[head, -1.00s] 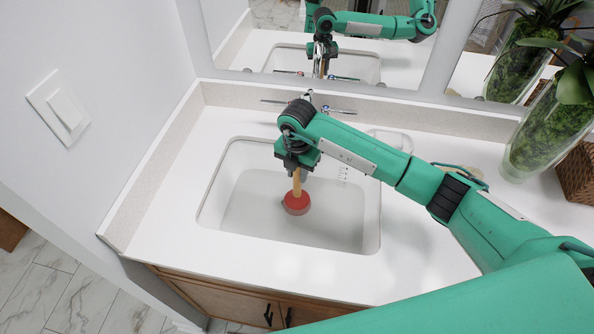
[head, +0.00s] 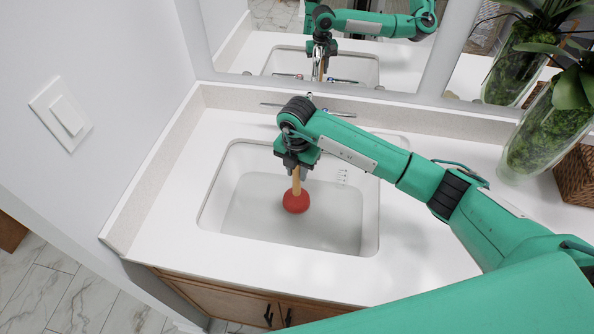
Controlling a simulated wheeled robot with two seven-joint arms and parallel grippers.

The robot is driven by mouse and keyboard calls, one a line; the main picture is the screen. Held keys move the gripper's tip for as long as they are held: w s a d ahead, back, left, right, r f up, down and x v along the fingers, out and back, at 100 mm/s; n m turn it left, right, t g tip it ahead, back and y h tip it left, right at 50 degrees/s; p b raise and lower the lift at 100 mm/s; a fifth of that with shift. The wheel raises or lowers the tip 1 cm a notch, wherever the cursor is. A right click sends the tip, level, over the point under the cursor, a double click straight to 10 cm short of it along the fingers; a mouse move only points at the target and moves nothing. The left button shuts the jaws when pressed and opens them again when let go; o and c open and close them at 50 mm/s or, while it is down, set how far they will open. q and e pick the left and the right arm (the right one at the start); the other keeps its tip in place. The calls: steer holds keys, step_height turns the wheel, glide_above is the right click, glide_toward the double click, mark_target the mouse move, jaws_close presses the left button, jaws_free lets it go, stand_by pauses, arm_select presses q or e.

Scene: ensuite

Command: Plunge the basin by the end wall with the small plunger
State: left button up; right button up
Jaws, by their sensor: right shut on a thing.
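The small plunger has a short wooden handle and a red rubber cup (head: 295,202). My right gripper (head: 297,168) is shut on the upper part of its handle and holds it nearly upright, cup down. The plunger is inside the white rectangular basin (head: 215,195), which is set in the counter by the end wall at left. The cup is over the middle of the basin, and its whole red dome shows. The drain is not visible, and I cannot tell the exact gap under the cup. My left gripper is out of view.
The white counter (head: 430,255) has a raised backsplash at the back and left. A faucet (head: 310,103) stands behind the basin, below the mirror. A glass vase with a plant (head: 550,130) and a wicker basket (head: 578,172) stand at right. The counter front is clear.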

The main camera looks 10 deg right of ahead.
step_height(320, 180, up, 19)
steer(key=p, duration=1)
stand_by(0.4)
